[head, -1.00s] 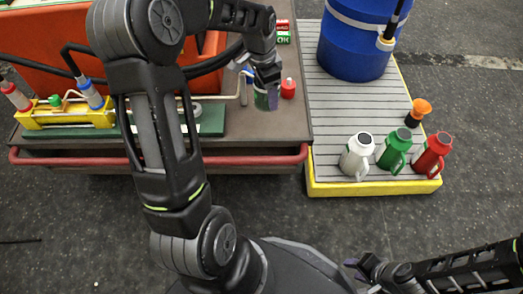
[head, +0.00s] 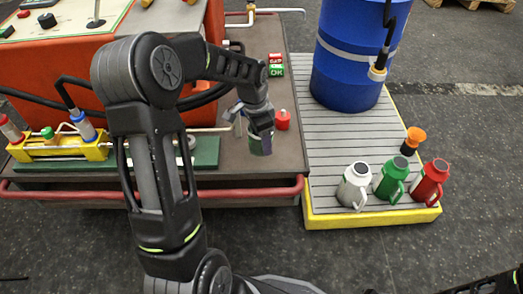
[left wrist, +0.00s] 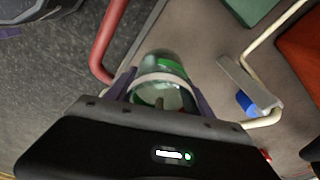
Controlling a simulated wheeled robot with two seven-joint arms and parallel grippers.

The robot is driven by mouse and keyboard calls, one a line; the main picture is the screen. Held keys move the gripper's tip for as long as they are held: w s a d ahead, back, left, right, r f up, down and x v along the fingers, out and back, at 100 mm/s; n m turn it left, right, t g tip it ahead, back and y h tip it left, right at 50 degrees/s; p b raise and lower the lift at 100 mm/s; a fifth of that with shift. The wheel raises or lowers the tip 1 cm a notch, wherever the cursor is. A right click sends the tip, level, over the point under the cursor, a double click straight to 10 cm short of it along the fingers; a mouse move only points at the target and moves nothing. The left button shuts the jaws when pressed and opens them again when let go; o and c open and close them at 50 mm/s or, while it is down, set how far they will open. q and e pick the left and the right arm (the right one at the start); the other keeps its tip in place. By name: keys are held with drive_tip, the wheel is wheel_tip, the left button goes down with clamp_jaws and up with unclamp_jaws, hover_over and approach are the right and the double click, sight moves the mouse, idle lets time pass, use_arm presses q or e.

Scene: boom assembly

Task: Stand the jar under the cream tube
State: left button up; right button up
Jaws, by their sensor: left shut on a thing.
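The jar (head: 261,146) is a small clear vessel with a green band, above the brown bench top near its front edge. My left gripper (head: 261,133) is shut on it from above. In the left wrist view the jar (left wrist: 160,78) sits between the two fingers. The cream tube (head: 209,130) runs right from the green base and bends near a grey and blue fitting, left of the jar. It also shows in the left wrist view (left wrist: 276,34), apart from the jar. Only part of my right arm shows, at the bottom right corner; its gripper is out of frame.
A red knob-like piece (head: 282,120) stands right of the jar. Red and green blocks (head: 276,65) lie behind. A red rail (head: 240,192) lines the bench front. Several flasks (head: 390,180) and a blue drum (head: 350,60) stand on the slatted platform at right.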

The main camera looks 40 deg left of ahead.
sight(262, 158)
use_arm(q)
drive_tip(key=shift+f+b, duration=1)
drive_tip(key=shift+f, duration=1.5)
drive_tip(key=shift+f, duration=0.2)
drive_tip(key=o, duration=1.4)
drive_tip(key=shift+o, duration=0.2)
drive_tip(key=shift+r, duration=0.1)
drive_tip(key=r+p, duration=0.1)
drive_tip(key=r, duration=0.2)
drive_tip(key=r+p, duration=0.1)
drive_tip(key=r, duration=0.3)
drive_tip(key=s+r+p, duration=0.1)
drive_tip(key=r+p, duration=0.1)
drive_tip(key=r, duration=0.2)
drive_tip(key=shift+a+r, duration=0.1)
drive_tip(key=shift+a, duration=0.2)
drive_tip(key=shift+s+r, duration=0.1)
drive_tip(key=shift+r, duration=0.4)
